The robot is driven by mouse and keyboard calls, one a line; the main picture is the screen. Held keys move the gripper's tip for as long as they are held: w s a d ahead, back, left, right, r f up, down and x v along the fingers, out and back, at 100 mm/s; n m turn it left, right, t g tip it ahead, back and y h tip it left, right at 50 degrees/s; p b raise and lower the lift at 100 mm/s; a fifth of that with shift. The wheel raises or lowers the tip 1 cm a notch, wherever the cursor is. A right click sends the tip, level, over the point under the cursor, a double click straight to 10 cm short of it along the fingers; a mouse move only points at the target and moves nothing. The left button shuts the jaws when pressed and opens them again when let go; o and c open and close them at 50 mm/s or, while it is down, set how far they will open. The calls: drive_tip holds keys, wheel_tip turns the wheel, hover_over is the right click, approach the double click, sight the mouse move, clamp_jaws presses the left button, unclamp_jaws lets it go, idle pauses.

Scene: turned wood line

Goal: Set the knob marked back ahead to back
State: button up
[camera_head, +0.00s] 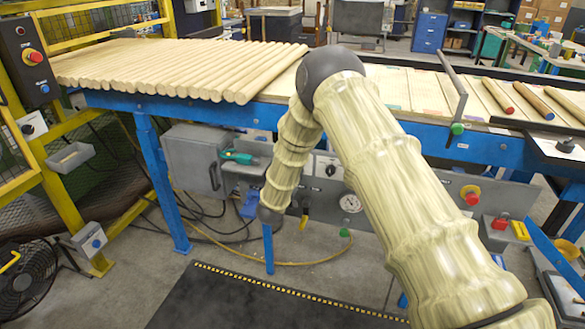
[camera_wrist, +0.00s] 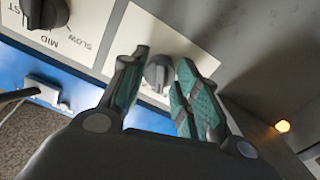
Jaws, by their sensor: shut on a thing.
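A dark grey knob (camera_wrist: 157,73) on a white label plate (camera_wrist: 180,42) stands between my fingertips in the wrist view. My gripper (camera_wrist: 162,62) is shut on this knob, one teal-padded finger on each side. The plate's lettering and the knob's pointer cannot be read, being partly hidden by the fingers. In the head view my arm bends down in front of the bench, and the fingers cannot be made out there. A dark knob on a white plate (camera_head: 331,170) shows below the bench edge; I cannot tell whether it is the same one.
Another knob (camera_wrist: 45,10) marked SLOW, MID and a partly cut-off word sits close by at upper left. An amber lamp (camera_wrist: 282,126) is to the right. In the head view, a gauge (camera_head: 350,203) and red button (camera_head: 472,199) are on the panel. Rods (camera_head: 175,65) lie above.

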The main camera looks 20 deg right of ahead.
drive_tip(key=shift+f+n, duration=0.1)
drive_tip(key=shift+n, duration=0.3)
drive_tip(key=o, duration=1)
drive_tip(key=shift+s, duration=0.1)
drive_tip(key=v, duration=1.2)
